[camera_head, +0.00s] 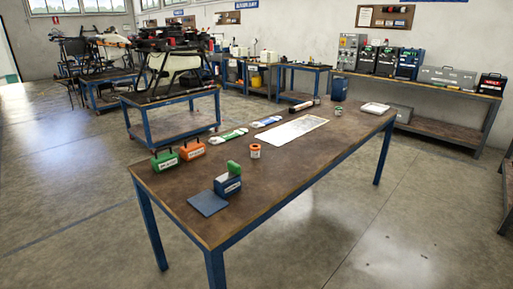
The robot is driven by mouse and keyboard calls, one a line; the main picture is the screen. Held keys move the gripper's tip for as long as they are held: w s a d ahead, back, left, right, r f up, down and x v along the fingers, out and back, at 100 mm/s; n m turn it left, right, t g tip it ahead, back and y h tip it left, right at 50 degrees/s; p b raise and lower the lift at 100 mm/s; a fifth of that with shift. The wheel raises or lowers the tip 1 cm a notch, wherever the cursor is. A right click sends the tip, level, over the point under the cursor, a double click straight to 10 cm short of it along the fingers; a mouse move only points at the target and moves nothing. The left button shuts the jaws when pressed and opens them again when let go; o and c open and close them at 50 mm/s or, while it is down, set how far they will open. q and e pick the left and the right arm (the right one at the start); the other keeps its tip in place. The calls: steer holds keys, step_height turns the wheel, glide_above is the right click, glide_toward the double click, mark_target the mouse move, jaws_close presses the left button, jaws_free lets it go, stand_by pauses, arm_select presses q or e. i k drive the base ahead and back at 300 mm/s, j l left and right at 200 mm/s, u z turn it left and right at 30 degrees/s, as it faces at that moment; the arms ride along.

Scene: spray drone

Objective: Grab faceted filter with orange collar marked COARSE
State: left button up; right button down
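A small upright cylinder with an orange collar (255,151) stands near the middle of the brown workbench (290,172), beside the near-left end of a pale sheet. Its marking and any facets are too small to make out. A similar small cylinder with a green band (338,111) stands farther right on the same bench. Neither of my grippers is in the head view, and nothing touches either cylinder.
Left on the bench are a green case (165,161), an orange case (192,150) and a blue box with a green top (229,182). A pale sheet (292,131) and white tray (375,108) lie farther right. Open floor (400,225) lies in front.

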mark_target(255, 149)
steer(key=i+l+u, duration=0.1)
steer(key=i+l, duration=0.2)
steer(key=l, duration=0.15)
steer(key=i+l+u, duration=0.1)
steer(key=i+l, duration=0.2)
steer(key=l, duration=0.15)
